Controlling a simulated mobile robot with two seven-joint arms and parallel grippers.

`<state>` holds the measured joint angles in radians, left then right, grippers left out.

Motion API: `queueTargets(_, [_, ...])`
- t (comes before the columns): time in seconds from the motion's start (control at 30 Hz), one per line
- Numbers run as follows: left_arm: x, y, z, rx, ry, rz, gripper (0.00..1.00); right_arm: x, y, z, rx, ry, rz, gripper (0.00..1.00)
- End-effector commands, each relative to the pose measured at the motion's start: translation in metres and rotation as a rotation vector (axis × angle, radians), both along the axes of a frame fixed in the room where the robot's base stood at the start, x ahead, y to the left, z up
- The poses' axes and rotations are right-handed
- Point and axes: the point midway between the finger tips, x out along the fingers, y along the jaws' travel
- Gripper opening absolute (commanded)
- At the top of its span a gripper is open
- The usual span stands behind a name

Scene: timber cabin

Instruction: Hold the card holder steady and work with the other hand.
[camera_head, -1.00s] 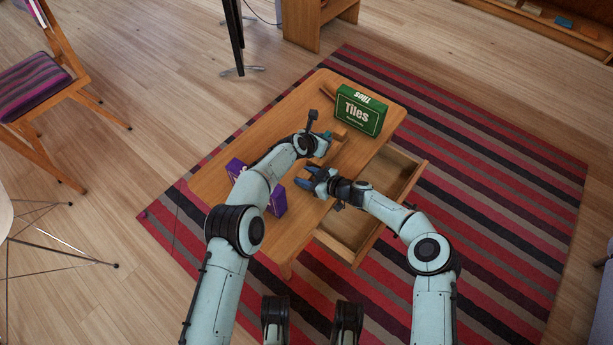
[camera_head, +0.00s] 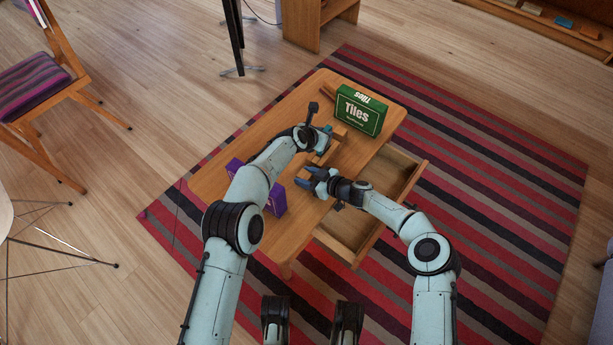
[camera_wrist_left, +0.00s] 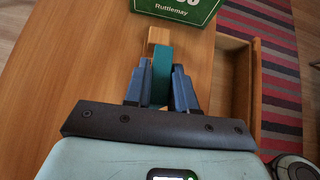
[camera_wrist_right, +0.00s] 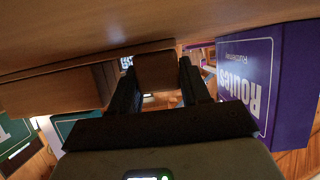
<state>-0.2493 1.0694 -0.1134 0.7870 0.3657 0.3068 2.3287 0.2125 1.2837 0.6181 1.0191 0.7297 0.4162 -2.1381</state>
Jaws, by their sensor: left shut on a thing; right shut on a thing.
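The card holder (camera_head: 325,156) appears as a light-brown wooden piece on the table, partly hidden by my grippers. My right gripper (camera_head: 305,180) is at its near end. In the right wrist view a brown wooden block (camera_wrist_right: 157,72), seemingly the holder's end, sits between the right fingertips. My left gripper (camera_head: 325,138) is above the table toward the holder's far end. In the left wrist view it is shut on an upright teal card (camera_wrist_left: 161,73). A wooden end (camera_wrist_left: 158,37) shows just beyond the card; whether the card touches the holder cannot be told.
A green Tiles box (camera_head: 358,112) stands at the table's far end. A purple Routes box (camera_wrist_right: 245,75) is beside my right gripper and partly behind my left arm in the head view. An open drawer (camera_head: 345,248) juts out on the right. The table (camera_head: 212,180) is bare at left.

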Motion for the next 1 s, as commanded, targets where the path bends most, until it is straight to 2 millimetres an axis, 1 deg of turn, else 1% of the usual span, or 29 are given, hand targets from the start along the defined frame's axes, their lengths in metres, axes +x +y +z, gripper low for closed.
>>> queueTargets(0.27, [0.0, 0.0, 0.002, 0.0, -0.002, -0.001, 0.0, 0.0, 0.0, 0.0, 0.0, 0.0, 0.0, 0.13])
queueTargets(0.37, [0.001, -0.001, 0.007, -0.001, -0.003, -0.001, 0.0, 0.0, 0.0, 0.0, 0.0, 0.0, 0.0, 0.13])
queueTargets(0.73, [0.0, 0.0, 0.036, 0.0, -0.003, -0.001, 0.0, 0.0, 0.0, 0.0, 0.0, 0.0, 0.0, 0.13])
queueTargets(0.83, [0.0, 0.0, 0.04, 0.0, -0.001, 0.0, 0.0, 0.0, 0.0, 0.0, 0.0, 0.0, 0.0, 0.13])
queueTargets(1.0, [0.0, 0.0, 0.041, 0.0, -0.001, 0.0, 0.0, 0.0, 0.0, 0.0, 0.0, 0.0, 0.0, 0.13])
